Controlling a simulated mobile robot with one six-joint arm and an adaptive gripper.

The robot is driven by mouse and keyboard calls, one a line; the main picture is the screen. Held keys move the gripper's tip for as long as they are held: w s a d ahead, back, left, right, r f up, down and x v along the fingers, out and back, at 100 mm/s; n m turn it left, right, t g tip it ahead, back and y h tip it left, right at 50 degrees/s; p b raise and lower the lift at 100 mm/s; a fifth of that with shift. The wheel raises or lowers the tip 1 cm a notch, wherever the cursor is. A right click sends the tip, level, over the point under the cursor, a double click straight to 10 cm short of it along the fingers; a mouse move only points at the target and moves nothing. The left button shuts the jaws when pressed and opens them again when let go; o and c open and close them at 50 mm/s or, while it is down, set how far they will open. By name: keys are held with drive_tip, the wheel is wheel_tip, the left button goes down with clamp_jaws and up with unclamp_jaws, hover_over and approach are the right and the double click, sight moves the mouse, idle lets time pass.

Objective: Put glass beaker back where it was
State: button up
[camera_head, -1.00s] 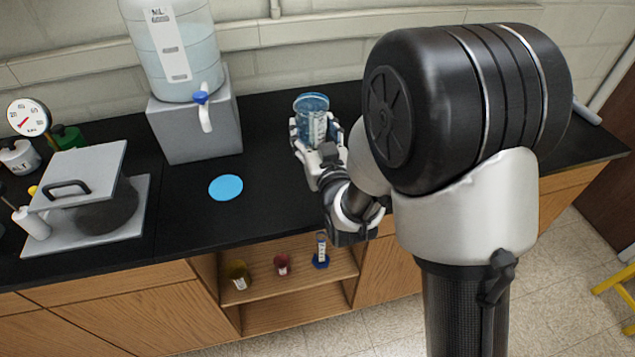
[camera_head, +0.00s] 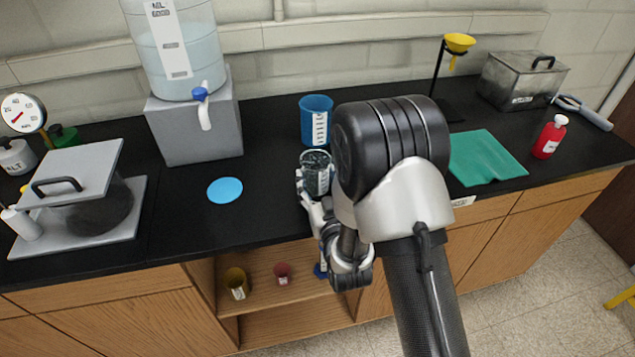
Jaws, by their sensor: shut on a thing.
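A clear glass beaker (camera_head: 316,160) with a white label stands upright in my gripper (camera_head: 315,186), in front of the blue container at the middle of the black counter. My gripper is shut on the beaker from the front side. Its fingers and the beaker's lower part are partly hard to make out. I cannot tell whether the beaker's base touches the counter. A flat light-blue disc (camera_head: 225,190) lies on the counter to the left of the gripper, with nothing on it.
A blue labelled container (camera_head: 314,122) stands just behind the beaker. A water dispenser (camera_head: 190,120) on a grey block and a lidded press (camera_head: 85,205) are left. A green cloth (camera_head: 485,157), red bottle (camera_head: 550,136) and metal box (camera_head: 520,80) are right. Small cups (camera_head: 236,281) sit on the shelf below.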

drive_tip(key=shift+r, duration=0.1)
drive_tip(key=shift+f, duration=0.2)
drive_tip(key=o, duration=1.1)
drive_tip(key=shift+r, duration=0.15)
